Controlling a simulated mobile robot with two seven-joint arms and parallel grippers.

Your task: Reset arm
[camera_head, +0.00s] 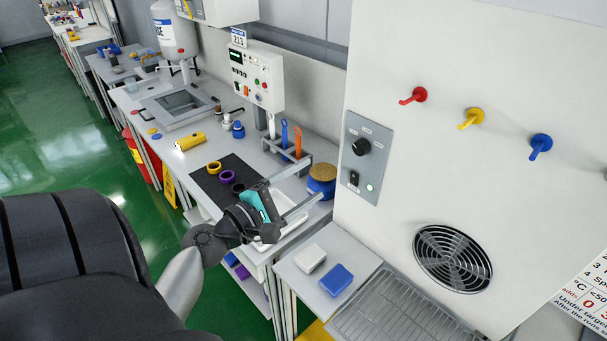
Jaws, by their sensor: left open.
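My left arm comes in from the lower left and reaches over the near end of the workbench (160,115). My left gripper (298,190) has a teal band at its wrist. Its two grey fingers are spread apart, open, with nothing seen between them. It hangs in front of a white tray (292,222), which it partly hides. My right gripper does not show.
A black mat (208,187) with yellow, purple and dark rings lies left of the gripper. A blue jar (321,188) stands just beyond the fingers. A white block (310,258) and blue block (336,280) lie on a side shelf. A white machine panel (400,60) stands right.

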